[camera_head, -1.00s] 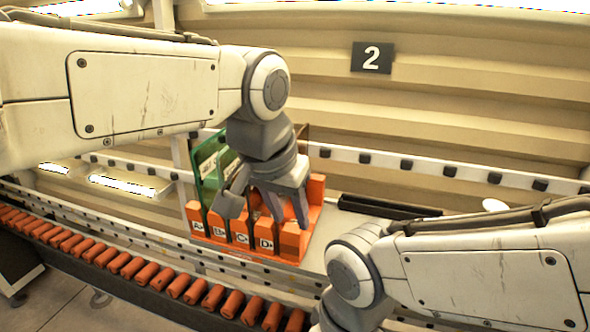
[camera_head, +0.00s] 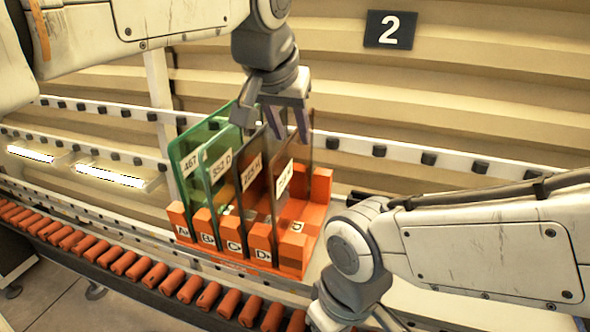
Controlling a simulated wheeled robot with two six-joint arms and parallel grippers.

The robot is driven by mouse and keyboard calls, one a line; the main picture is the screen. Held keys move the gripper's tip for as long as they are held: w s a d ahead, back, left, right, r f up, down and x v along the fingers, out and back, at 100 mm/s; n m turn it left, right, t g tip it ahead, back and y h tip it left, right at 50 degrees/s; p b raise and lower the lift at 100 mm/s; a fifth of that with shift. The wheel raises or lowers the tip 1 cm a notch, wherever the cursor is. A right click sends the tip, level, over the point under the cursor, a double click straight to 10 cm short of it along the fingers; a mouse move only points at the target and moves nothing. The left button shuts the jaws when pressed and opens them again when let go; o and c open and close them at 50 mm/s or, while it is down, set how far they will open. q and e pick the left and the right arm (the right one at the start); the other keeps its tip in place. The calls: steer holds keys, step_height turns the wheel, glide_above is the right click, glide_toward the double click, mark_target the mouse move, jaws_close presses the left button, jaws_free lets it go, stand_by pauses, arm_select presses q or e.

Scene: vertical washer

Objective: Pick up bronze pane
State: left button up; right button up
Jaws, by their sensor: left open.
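An orange rack (camera_head: 292,250) holds upright glass panes in slots marked A, B, C and D. Two green panes (camera_head: 190,187) (camera_head: 217,180) stand in A and B. My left gripper (camera_head: 292,130) is open, pointing down at the top edges of the brownish panes, with nothing visibly gripped. My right gripper (camera_head: 355,312) is partly in view at the bottom, its fingers cut off.
A conveyor of orange rollers (camera_head: 140,270) runs along the front left. White rails (camera_head: 400,153) with black blocks run behind the rack. A sign "2" (camera_head: 390,30) is on the ribbed wall. My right arm fills the lower right.

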mark_target(298, 150)
arm_select(q)
steer(key=x, duration=0.3)
steer(key=shift+w+d+f+p, duration=0.1)
steer(key=shift+w+f+p, duration=0.15)
steer(key=shift+p, duration=0.2)
steer(key=p+x, duration=0.1)
steer(key=x, duration=0.2)
steer(key=shift+w+f, duration=0.15)
steer(key=shift+w+d+f, duration=0.1)
steer(key=shift+w+f, duration=0.1)
steer(key=shift+f, duration=0.25)
steer(key=shift+f, duration=0.1)
jaws_close()
stand_by(0.6)
